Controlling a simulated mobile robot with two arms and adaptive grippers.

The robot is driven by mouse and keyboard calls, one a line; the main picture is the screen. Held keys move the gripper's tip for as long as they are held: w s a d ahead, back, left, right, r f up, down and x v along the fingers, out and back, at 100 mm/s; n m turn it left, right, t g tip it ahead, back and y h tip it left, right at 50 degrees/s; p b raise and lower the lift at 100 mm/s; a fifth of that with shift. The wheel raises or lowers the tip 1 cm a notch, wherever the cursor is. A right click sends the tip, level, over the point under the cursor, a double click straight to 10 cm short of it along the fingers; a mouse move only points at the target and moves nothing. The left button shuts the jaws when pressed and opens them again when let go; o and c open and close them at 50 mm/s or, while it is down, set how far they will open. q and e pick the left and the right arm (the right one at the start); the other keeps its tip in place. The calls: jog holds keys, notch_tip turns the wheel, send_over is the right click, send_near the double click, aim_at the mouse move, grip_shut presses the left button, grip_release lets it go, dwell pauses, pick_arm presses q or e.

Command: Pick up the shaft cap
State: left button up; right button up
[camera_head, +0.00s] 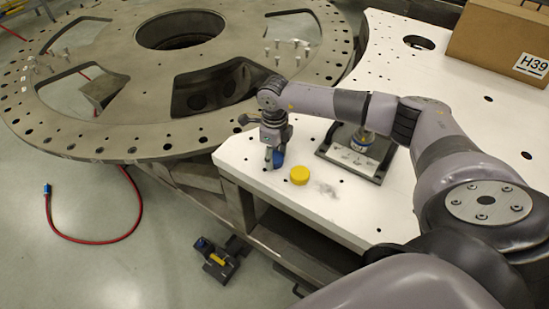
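A round yellow cap (299,175), which looks like the shaft cap, lies on the white table top (325,210) near its front left corner. My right gripper (274,160) points down just to the left of the yellow cap and apart from it, close to the table's edge. A blue part shows at its fingertips; I cannot tell whether it belongs to the gripper or is a separate thing. The fingers are small and partly hidden, so their opening is unclear. My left gripper is not in view.
A large round metal turret plate (110,140) with cut-outs and several upright pins lies at the left. A dark tray (376,178) holding a blue-ringed part stands behind the cap. A cardboard box (490,35) sits at the back right. A red hose (95,242) lies on the floor.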

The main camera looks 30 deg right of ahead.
jog(key=c, duration=0.4)
